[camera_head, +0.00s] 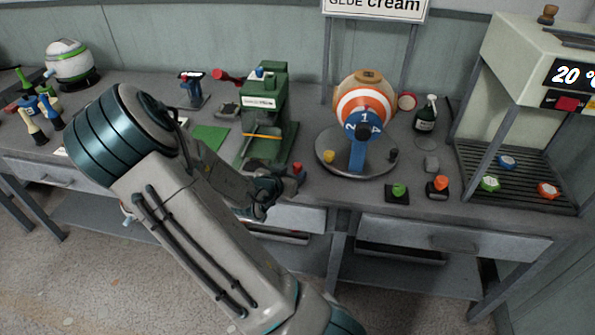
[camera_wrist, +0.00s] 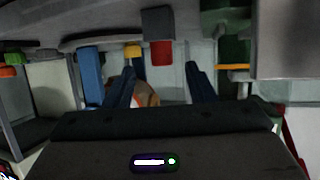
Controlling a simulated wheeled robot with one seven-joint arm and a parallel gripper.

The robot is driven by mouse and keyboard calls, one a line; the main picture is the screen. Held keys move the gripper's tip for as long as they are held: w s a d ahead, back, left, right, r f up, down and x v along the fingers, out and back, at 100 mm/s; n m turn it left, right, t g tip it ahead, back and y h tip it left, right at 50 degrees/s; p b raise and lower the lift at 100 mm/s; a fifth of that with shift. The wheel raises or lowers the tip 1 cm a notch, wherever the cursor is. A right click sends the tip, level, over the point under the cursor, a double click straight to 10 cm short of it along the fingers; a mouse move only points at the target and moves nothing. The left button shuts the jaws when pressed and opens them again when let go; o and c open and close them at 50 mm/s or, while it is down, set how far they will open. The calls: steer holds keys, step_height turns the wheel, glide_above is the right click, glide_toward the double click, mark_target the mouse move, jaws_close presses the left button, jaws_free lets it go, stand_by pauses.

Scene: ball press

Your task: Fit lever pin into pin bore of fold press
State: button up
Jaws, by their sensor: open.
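The green fold press (camera_head: 266,105) stands upright near the middle of the bench, with a yellow-orange bar across its front. Part of it shows at the right of the wrist view (camera_wrist: 235,45). I cannot make out its pin bore. A small red-topped piece (camera_head: 298,167), possibly the lever pin, is at the bench's front edge. A red block with a dark grey part (camera_wrist: 161,53), probably the same piece, shows between my fingers in the wrist view. My gripper (camera_head: 278,183) is open beside it, in front of the press. Whether they touch is unclear.
A striped ball device on a round base (camera_head: 330,165) stands right of the press. Green and orange knobs (camera_head: 399,190) lie near the front edge. A green mat (camera_head: 210,138) lies left of the press. A large machine (camera_head: 520,75) stands at far right.

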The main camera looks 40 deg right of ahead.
mark_target(296, 168)
steer(key=shift+x, duration=2.9)
steer(key=shift+w+a+f, duration=0.1)
steer(key=c, duration=1.1)
